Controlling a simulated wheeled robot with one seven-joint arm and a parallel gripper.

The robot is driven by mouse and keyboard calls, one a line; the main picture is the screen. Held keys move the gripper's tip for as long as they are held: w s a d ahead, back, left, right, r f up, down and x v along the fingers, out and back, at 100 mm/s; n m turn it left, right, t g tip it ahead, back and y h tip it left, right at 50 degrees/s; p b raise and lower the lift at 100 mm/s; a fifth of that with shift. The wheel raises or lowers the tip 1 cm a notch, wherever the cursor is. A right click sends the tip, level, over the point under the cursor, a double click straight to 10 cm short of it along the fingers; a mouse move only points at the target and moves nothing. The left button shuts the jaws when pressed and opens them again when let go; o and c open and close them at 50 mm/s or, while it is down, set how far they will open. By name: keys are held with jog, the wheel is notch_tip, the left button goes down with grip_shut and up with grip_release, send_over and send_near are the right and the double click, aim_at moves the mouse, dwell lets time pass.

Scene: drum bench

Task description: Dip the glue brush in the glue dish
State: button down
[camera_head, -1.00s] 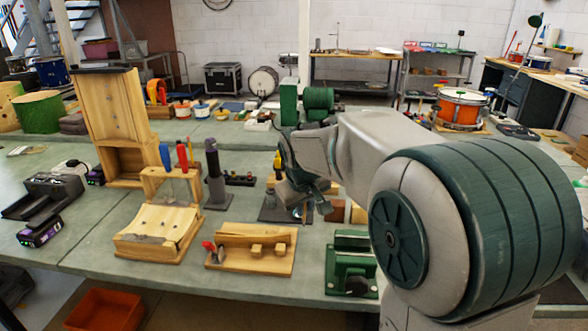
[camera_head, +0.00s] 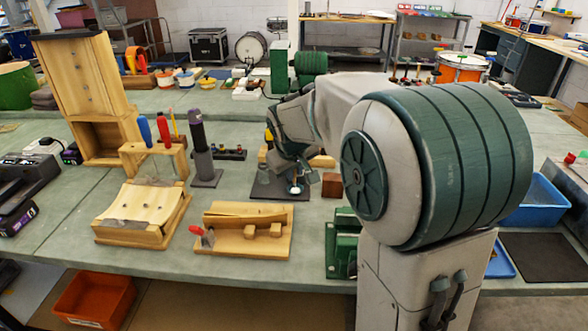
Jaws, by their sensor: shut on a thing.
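My gripper (camera_head: 298,178) is low over the dark mat (camera_head: 264,191) in the middle of the bench, pointing down. It is shut on the glue brush, which is mostly hidden by the fingers and wrist. A small pale round spot with an amber tint (camera_head: 295,190) shows just under the fingertips, at the mat's right side. It may be the glue dish or part of the brush; I cannot tell which. Whether the bristles touch glue is too small to see.
Left of the mat stand a dark upright tool on a base (camera_head: 200,150) and a wooden rack with screwdrivers (camera_head: 155,155). In front is a wooden board with a red-handled clamp (camera_head: 245,230). A brown block (camera_head: 332,185) and a green fixture (camera_head: 342,240) stand to the right.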

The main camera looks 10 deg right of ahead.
jog(key=shift+w+f, duration=0.25)
jog(key=shift+f, duration=0.25)
jog(key=shift+f, duration=0.15)
jog(key=shift+w+d+f+b, duration=0.15)
jog(key=shift+w+f+b, duration=0.05)
jog(key=shift+f+b, duration=0.25)
dwell(0.5)
jog(key=shift+r, duration=0.1)
dwell(1.1)
jog(key=shift+p+v, duration=1.6)
jog(key=shift+v, duration=1.9)
jog(key=shift+s+r, duration=0.1)
jog(key=shift+d, duration=0.1)
